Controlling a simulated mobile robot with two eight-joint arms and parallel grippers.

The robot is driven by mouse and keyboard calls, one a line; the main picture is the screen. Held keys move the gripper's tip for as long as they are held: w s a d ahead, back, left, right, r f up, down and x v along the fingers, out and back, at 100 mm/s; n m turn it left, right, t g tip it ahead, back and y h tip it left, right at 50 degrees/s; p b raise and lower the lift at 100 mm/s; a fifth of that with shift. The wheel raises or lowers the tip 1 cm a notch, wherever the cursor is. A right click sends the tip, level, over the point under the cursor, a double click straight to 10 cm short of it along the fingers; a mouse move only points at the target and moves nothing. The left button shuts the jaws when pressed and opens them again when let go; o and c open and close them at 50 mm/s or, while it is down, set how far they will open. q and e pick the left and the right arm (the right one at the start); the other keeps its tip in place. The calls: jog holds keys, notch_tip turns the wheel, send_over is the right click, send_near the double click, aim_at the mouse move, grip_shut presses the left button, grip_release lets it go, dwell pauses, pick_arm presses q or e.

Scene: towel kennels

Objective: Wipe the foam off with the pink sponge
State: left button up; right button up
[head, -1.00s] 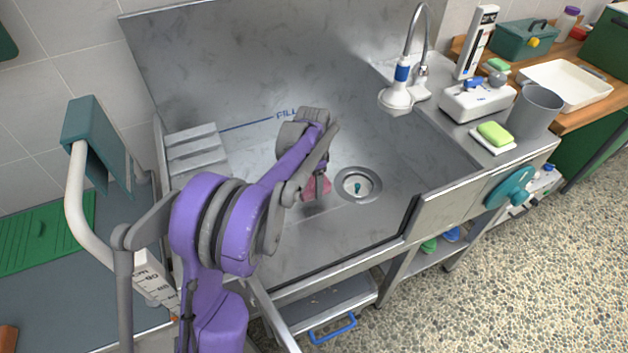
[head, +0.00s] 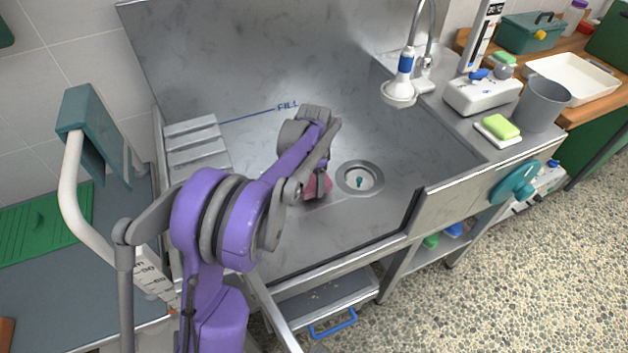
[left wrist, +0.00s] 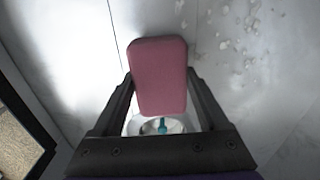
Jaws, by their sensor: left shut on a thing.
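The pink sponge (left wrist: 158,78) is held between the two fingers of my left gripper (left wrist: 160,100) in the left wrist view. In the head view the sponge (head: 318,185) shows partly behind my left gripper (head: 316,190), low over the basin floor beside the drain. I cannot tell whether it touches the floor. Small white foam patches (left wrist: 245,40) lie on the grey metal surface in the left wrist view, to the right of the sponge. I cannot make out the foam in the head view, where my arm covers part of the basin. My right gripper is not in view.
The round drain (head: 360,179) with a teal piece lies right of the gripper. A ribbed step (head: 195,145) is at the left. A green sponge (head: 501,127) and a grey cup (head: 542,103) stand on the right ledge.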

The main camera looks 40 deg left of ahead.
pick_arm(q)
jog(key=shift+f+b, duration=0.5)
jog(key=shift+f, duration=0.45)
